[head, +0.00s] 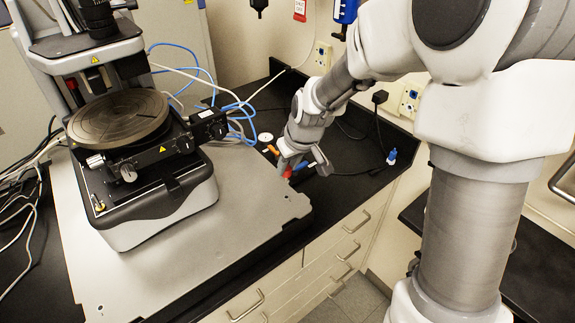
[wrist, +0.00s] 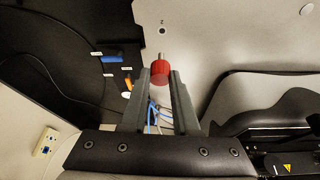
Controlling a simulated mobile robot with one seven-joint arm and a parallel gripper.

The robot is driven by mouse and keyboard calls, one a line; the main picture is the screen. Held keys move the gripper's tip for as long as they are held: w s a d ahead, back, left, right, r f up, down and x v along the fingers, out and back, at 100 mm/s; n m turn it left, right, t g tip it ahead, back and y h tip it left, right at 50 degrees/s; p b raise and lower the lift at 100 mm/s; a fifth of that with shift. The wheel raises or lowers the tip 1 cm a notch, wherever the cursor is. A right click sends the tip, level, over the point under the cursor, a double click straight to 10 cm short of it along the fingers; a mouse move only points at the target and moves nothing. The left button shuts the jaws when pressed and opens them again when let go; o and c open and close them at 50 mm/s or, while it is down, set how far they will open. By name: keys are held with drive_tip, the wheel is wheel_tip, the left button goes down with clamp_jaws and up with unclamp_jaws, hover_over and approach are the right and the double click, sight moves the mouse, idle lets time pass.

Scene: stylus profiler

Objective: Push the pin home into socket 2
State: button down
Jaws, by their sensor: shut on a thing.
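My gripper (wrist: 161,76) is shut on a red pin (wrist: 161,70) with a grey metal tip, which sticks out beyond the fingertips. In the head view my gripper (head: 290,166) is low over the right edge of the grey plate, with the red of the pin (head: 288,172) just showing. In the wrist view the tip points toward a small dark hole (wrist: 162,31) in the plate (wrist: 215,40). There is a gap in the picture between tip and hole; the true height cannot be told. No socket number is readable, so I cannot tell which is socket 2.
A blue piece (wrist: 111,58) and an orange piece (wrist: 128,84) lie beside small white labels on the black bench, left of the plate. The profiler with its round stage (head: 118,115) stands on the plate. Cables run behind. The plate's front right is clear.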

drive_tip(key=b, duration=0.4)
hover_over(285, 195)
drive_tip(key=s, duration=0.1)
drive_tip(key=shift+s+d+f, duration=0.1)
drive_tip(key=shift+d+f, duration=0.05)
drive_tip(key=shift+f, duration=1.15)
drive_tip(key=shift+s+d+f, duration=0.1)
drive_tip(key=shift+d+f, duration=0.05)
drive_tip(key=shift+f, duration=1.1)
drive_tip(key=shift+f+b, duration=0.2)
drive_tip(key=shift+b, duration=0.3)
drive_tip(key=shift+f+b, duration=1.5)
drive_tip(key=shift+f, duration=0.1)
drive_tip(key=c, duration=0.6)
unclamp_jaws()
drive_tip(key=shift+c, duration=0.3)
